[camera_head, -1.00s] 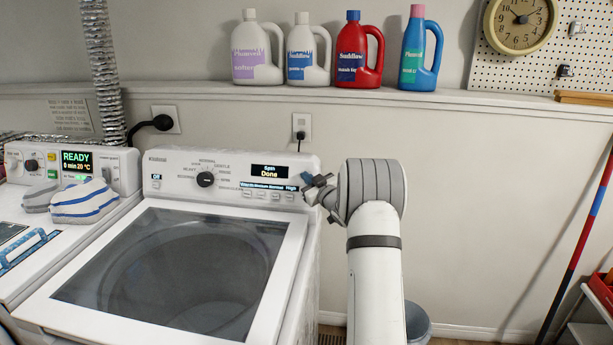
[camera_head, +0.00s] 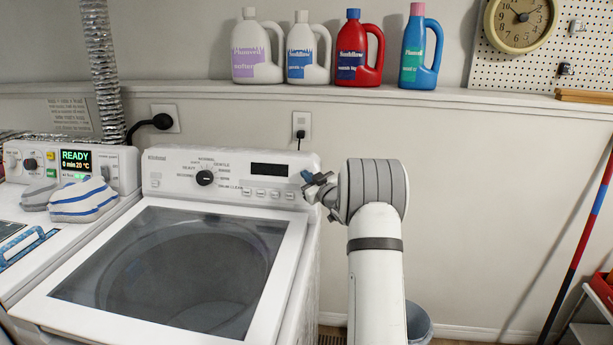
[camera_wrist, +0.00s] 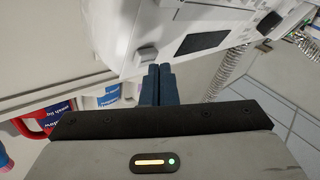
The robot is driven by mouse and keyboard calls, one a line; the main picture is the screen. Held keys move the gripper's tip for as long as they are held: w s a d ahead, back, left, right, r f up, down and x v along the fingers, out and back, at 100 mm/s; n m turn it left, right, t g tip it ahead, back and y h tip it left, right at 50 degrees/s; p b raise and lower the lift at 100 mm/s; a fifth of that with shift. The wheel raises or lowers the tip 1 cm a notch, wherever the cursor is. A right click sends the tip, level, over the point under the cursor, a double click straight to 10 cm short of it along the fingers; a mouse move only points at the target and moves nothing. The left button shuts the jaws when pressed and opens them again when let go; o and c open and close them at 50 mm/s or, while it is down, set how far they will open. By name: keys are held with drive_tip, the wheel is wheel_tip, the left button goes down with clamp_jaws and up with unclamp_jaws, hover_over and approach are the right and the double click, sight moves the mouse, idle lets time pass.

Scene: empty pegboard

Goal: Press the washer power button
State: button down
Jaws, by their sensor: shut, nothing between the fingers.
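The washer (camera_head: 228,180) has a white control panel with a round dial (camera_head: 205,178) and a display (camera_head: 269,170), which is dark. In the wrist view the dark display (camera_wrist: 203,42) lies up and right of a raised grey-white button (camera_wrist: 147,54) near the panel's end, likely the power button. My gripper (camera_head: 307,177) is at the panel's right end, fingers closed and empty. In the wrist view its blue fingertips (camera_wrist: 160,67) appear right beside that button; I cannot tell whether they touch it. In the head view the gripper hides the button.
A dryer (camera_head: 125,172) with a lit READY display stands at left, folded striped cloths (camera_head: 84,203) on it. Several detergent bottles (camera_head: 258,72) stand on the ledge (camera_head: 200,92) above. A plugged outlet (camera_head: 301,124) is behind the panel.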

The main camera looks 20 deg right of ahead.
drive_tip(key=shift+s, duration=0.1)
drive_tip(key=s+a, duration=0.1)
drive_tip(key=s+a+r+b, duration=0.1)
drive_tip(key=s, duration=0.1)
drive_tip(key=s+a+r, duration=0.1)
drive_tip(key=shift+s+a+b, duration=0.1)
drive_tip(key=shift+s+b, duration=0.15)
drive_tip(key=shift+b, duration=0.15)
idle(0.5)
drive_tip(key=s+a+f+m+g, duration=0.1)
drive_tip(key=s+a+g, duration=0.4)
drive_tip(key=s, duration=0.9)
drive_tip(key=s+a+f+m+g+h, duration=0.1)
drive_tip(key=s+a+f+m+g, duration=0.1)
drive_tip(key=s+a+g, duration=0.3)
drive_tip(key=s+a+f+m+g+h, duration=0.1)
drive_tip(key=s+a+g, duration=0.5)
drive_tip(key=s, duration=1.8)
drive_tip(key=a+f, duration=0.1)
drive_tip(key=a, duration=0.4)
drive_tip(key=shift+s+a+f, duration=0.15)
drive_tip(key=shift+s+f, duration=0.2)
drive_tip(key=shift+s, duration=0.05)
